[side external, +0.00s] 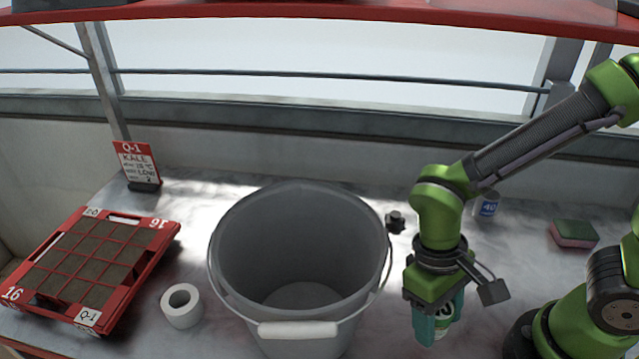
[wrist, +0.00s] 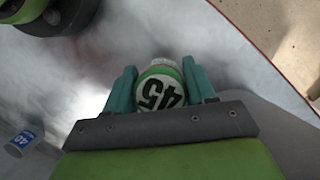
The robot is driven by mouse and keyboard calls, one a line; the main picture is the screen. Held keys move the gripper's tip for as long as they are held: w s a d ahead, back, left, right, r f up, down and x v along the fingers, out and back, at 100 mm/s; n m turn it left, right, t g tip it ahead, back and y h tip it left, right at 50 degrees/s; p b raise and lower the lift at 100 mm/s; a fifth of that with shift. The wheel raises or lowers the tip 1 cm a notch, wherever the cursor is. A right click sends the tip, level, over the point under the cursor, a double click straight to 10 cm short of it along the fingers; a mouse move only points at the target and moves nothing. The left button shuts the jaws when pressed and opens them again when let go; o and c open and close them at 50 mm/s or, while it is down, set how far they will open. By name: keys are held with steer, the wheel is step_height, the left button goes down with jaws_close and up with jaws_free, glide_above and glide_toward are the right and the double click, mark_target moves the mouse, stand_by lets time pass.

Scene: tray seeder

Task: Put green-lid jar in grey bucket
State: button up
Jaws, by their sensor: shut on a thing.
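The green-lid jar (wrist: 160,92) is between the two teal fingers of my gripper (wrist: 161,88) in the wrist view. Whether the jar touches the table is unclear.
A red tray (side external: 137,262) with soil cells lies at the left, with a white roll (side external: 181,306) beside it. A sign (side external: 137,165) stands behind. A small dark knob (side external: 396,222), a jar marked 40 (side external: 487,204) and a sponge (side external: 573,234) are to the right of the bucket.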

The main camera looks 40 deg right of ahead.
steer(key=s+a+r+n, duration=0.3)
steer(key=s+a+r, duration=0.15)
steer(key=a, duration=0.25)
steer(key=w+a+r+n+t+h, duration=0.25)
steer(key=a+r+n, duration=0.45)
steer(key=r+n, duration=0.4)
steer(key=w+d+r+m+g, duration=0.1)
steer(key=w+d+m, duration=0.15)
steer(key=w, duration=0.65)
steer(key=w+d+r+m+g, duration=0.15)
steer(key=w+m, duration=0.25)
steer(key=w, duration=0.4)
steer(key=f+m, duration=0.1)
steer(key=f, duration=0.7)
steer(key=f+m+y, duration=0.1)
steer(key=f+m, duration=0.1)
steer(key=f, duration=0.7)
steer(key=w+f+m+y, duration=0.1)
steer(key=f+m, duration=0.1)
steer(key=f, duration=0.6)
steer(key=shift+a+f+m, duration=0.25)
steer(key=shift+a+f, duration=0.05)
steer(key=shift+a, duration=0.05)
steer(key=o, duration=1.2)
steer(key=shift+f, duration=0.15)
steer(key=shift+c, duration=0.2)
